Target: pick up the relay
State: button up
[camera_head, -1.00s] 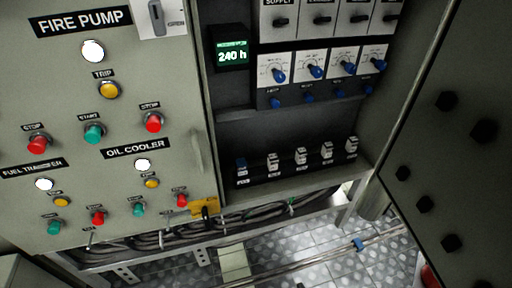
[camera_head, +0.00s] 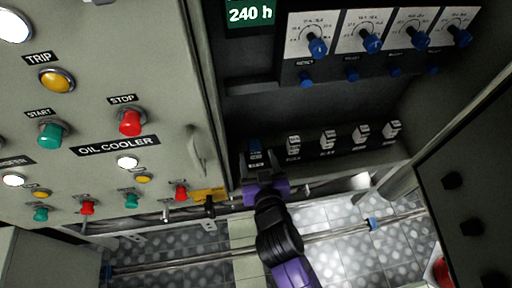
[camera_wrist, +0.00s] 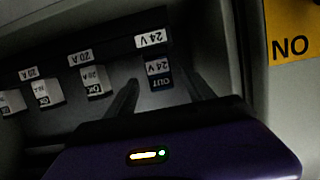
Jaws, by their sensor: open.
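A small dark blue block with a white top, which looks like the relay (camera_head: 255,145), sits at the left end of a row on the cabinet's lower shelf. Nothing is held. I cannot tell whether the fingertips reach past its front face.
Several white breakers (camera_head: 328,140) stand in line to the right of the relay. Blue knobs (camera_head: 372,42) sit above. The cabinet's left wall and door handle (camera_head: 196,152) are close to my gripper's left. An open door (camera_head: 470,180) stands at the right.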

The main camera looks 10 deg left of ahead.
aim_at(256, 153)
jog(key=shift+b+x, duration=0.4)
jog(key=shift+x, duration=1.95)
jog(key=shift+r, duration=0.2)
jog(key=c, duration=1.2)
grip_shut()
jog(key=shift+r, duration=0.1)
